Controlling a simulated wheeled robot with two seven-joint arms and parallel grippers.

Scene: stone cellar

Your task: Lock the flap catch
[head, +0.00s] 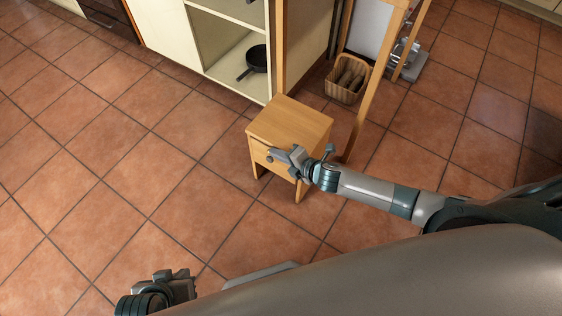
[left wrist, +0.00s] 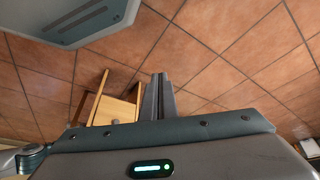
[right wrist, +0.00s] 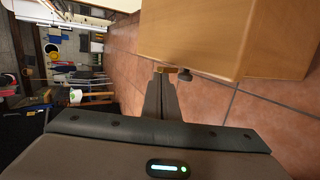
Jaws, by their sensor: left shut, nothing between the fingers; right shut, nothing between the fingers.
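A small light-wood cabinet on legs (head: 290,118) stands on the tiled floor in the middle of the head view. Its front, facing lower left, is partly covered by my right gripper (head: 276,154). In the right wrist view, the shut fingers (right wrist: 160,75) end at the edge of the wooden body (right wrist: 195,35). Whether the fingers touch the brass piece, and how the catch is turned, I cannot tell. My left gripper (head: 182,277) is shut and empty, low at the left, away from the cabinet.
A cream shelf unit (head: 232,50) with a black pan (head: 258,58) stands behind the cabinet. A wooden frame (head: 366,85) and a wicker basket (head: 347,78) are close behind it on the right. The tiled floor on the left is clear.

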